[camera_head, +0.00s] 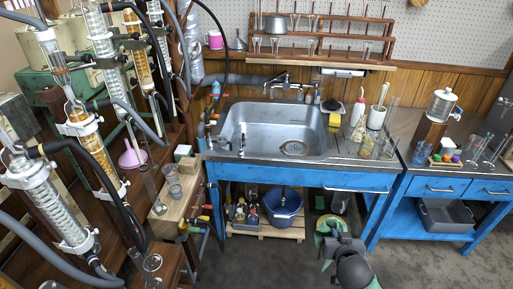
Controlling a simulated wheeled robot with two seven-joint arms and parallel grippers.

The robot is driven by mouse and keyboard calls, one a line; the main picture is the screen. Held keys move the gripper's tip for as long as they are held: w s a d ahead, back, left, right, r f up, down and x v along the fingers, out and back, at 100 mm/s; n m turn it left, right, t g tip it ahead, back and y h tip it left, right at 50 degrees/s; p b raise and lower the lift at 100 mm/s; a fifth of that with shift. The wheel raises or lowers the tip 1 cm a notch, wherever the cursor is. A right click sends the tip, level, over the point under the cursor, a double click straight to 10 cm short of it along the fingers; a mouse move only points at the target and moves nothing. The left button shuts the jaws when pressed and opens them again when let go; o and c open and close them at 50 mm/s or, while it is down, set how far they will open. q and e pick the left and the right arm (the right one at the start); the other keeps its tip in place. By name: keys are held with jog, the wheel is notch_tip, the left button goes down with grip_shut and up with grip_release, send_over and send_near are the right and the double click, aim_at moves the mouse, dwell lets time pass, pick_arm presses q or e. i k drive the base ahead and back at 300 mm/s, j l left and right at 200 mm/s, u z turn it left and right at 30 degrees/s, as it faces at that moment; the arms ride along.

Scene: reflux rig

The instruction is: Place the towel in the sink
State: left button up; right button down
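The steel sink (240,128) is set in the bench top at the centre of the head view, and its basin looks empty around the drain. A small yellow item (334,120) lies at the sink's right rim; it may be a cloth or a sponge. No other towel can be made out for certain. My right gripper (331,232) is low in front of the bench, below and apart from the sink. The gripper's fingers are too small and dark to read. My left gripper is not in view.
A blue tub (283,205) and a crate of bottles (243,212) stand under the bench. Glass columns and hoses crowd the left. The floor in front is clear.

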aim_at(268, 125)
jog(key=i+l+u, duration=0.1)
jog(key=u, duration=0.7)
jog(key=i+l+u, duration=0.15)
jog(key=l+u, duration=0.3)
jog(key=l, duration=0.35)
jog(key=l+u, duration=0.45)
jog(key=l, duration=0.4)
